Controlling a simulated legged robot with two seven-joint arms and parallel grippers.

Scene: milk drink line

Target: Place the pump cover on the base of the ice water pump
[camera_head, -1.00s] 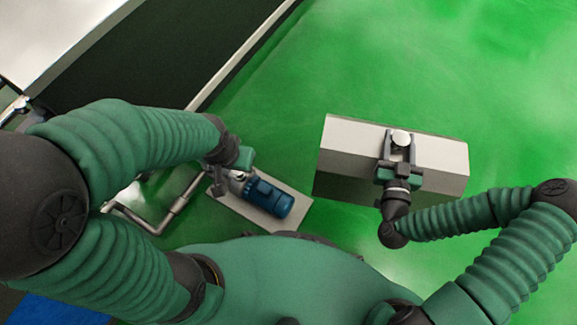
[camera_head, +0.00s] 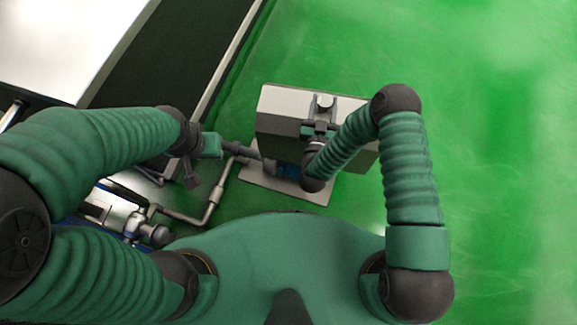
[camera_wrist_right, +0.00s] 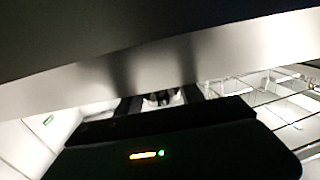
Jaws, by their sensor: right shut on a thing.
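My right gripper (camera_head: 323,108) is shut on the knob, and the cover is over the far part of the pump. Whether the cover touches the base, I cannot tell. In the right wrist view the cover (camera_wrist_right: 240,45) fills the upper part. My left gripper (camera_head: 240,149) is left of the pump, its jaws unclear.
A grey pipe (camera_head: 217,195) bends around left of the pump. Metal fittings (camera_head: 135,222) stand at the lower left. A dark-sided unit with a white top (camera_head: 60,45) lies at the upper left. The green floor (camera_head: 500,130) to the right is clear.

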